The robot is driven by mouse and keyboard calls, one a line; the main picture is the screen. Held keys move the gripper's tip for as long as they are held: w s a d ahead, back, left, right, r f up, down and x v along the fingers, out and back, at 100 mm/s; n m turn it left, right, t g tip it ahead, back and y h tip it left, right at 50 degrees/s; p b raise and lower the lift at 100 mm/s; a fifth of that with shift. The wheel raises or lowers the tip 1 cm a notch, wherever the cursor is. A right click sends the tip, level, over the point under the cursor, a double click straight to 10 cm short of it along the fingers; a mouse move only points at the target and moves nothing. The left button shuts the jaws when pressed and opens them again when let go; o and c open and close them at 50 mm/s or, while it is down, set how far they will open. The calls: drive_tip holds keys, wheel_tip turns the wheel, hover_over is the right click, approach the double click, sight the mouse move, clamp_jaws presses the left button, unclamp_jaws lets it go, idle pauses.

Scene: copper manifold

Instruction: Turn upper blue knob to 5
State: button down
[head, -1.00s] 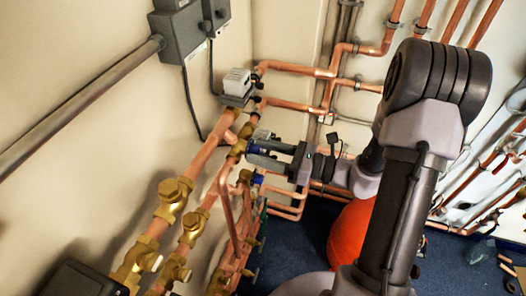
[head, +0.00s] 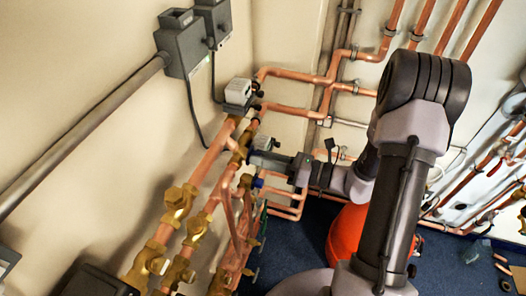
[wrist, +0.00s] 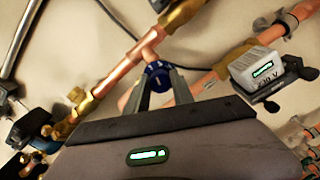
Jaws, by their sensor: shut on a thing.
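The upper blue knob (wrist: 157,77) sits on a brass valve of the copper manifold. In the wrist view it lies between my gripper's (wrist: 159,84) two grey fingers, which are shut on its sides. Small white marks show on its face, but I cannot read which number is set. In the head view my gripper (head: 254,157) reaches in from the right to the manifold and hides this knob. The lower blue knob (head: 258,183) shows just below my gripper, apart from it.
A white-topped actuator (head: 238,92) stands above on the manifold; in the wrist view it is to the right of the knob (wrist: 256,66). Brass valves (head: 179,198) and copper pipes crowd the left. An orange-red vessel (head: 347,232) stands on the blue floor.

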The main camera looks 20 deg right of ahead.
drive_tip(key=m+p, duration=0.9)
drive_tip(key=m, duration=0.3)
drive_tip(key=shift+m, duration=0.3)
idle(0.4)
drive_tip(key=c, duration=1.1)
unclamp_jaws()
drive_tip(key=shift+d, duration=0.1)
drive_tip(key=v, duration=1.7)
